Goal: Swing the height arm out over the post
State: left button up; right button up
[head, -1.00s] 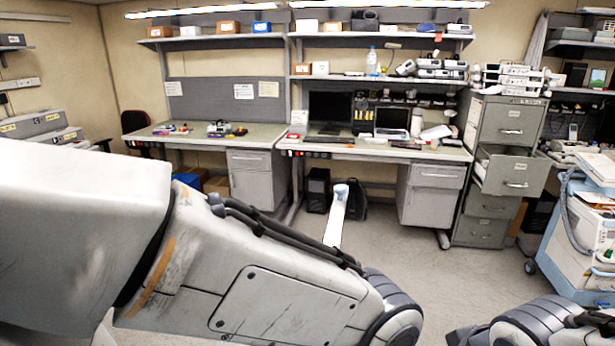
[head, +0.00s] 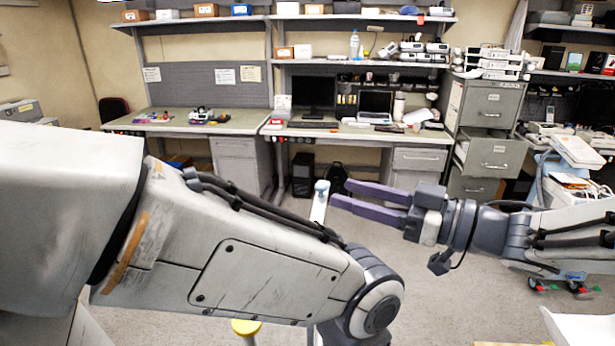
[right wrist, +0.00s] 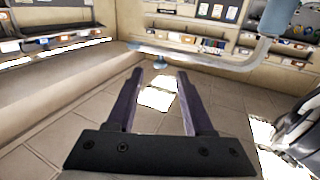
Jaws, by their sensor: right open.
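A slim white upright piece with a light-blue top (head: 320,195) stands near the middle of the head view; its lower part is hidden behind my left arm. I cannot tell whether it is the post or the height arm. My right gripper (head: 341,193) is open, its purple fingers pointing left close to that piece, with no visible hold. In the right wrist view, a pale blue-grey bar (right wrist: 205,62) runs across beyond the open fingers (right wrist: 160,72), joining a thicker pale part (right wrist: 277,15) at upper right. A small blue piece (right wrist: 160,62) shows between the fingertips. My left gripper is out of view.
Desks (head: 215,122) with a monitor (head: 312,92) and laptop stand along the back wall. A grey filing cabinet (head: 490,105) has a drawer open. A yellow round piece (head: 245,327) shows below my left arm. The floor between is mostly clear.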

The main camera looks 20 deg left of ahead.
jog(key=w+a+p, duration=0.1)
jog(key=a+p, duration=0.1)
jog(key=a, duration=0.7)
jog(key=shift+p, duration=0.4)
grip_shut()
dwell(0.8)
